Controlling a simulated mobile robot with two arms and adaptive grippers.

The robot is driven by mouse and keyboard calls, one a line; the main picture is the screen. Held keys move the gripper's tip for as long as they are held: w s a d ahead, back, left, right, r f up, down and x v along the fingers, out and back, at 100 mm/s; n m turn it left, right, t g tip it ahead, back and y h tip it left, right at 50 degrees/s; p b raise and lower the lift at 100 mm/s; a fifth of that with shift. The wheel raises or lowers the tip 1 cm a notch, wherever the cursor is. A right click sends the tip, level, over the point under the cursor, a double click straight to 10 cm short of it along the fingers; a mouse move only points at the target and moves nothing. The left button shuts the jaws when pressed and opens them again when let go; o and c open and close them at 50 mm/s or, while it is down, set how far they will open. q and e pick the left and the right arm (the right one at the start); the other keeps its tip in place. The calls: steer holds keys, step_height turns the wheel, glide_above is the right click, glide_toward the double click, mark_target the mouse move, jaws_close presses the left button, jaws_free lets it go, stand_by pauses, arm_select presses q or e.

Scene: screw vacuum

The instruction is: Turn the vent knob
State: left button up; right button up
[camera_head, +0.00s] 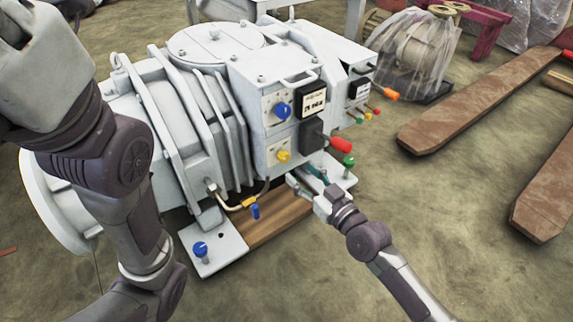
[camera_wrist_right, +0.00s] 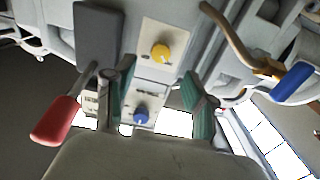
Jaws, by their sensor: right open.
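The grey screw vacuum pump (camera_head: 200,110) has a front panel with a blue knob (camera_head: 282,110) above a yellow knob (camera_head: 284,156). In the right wrist view, the yellow knob (camera_wrist_right: 160,52) is just past the fingertips, between them sideways, and the blue knob (camera_wrist_right: 141,117) shows between the fingers lower down. No label shows which is the vent knob. My right gripper (camera_head: 305,181) is open and empty, below and right of the yellow knob in the head view. Its teal pads (camera_wrist_right: 160,82) are apart, with no clear contact. My left gripper is out of view.
A red-handled lever (camera_head: 340,145) and green knob (camera_head: 349,160) stick out beside my right gripper. A blue-handled valve (camera_head: 255,211) sits on a pipe below the panel. Brown beams (camera_head: 480,100) lie on the floor; the floor in front is clear.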

mark_target(286, 158)
steer(key=b+x, duration=0.2)
steer(key=x, duration=0.5)
jaws_close()
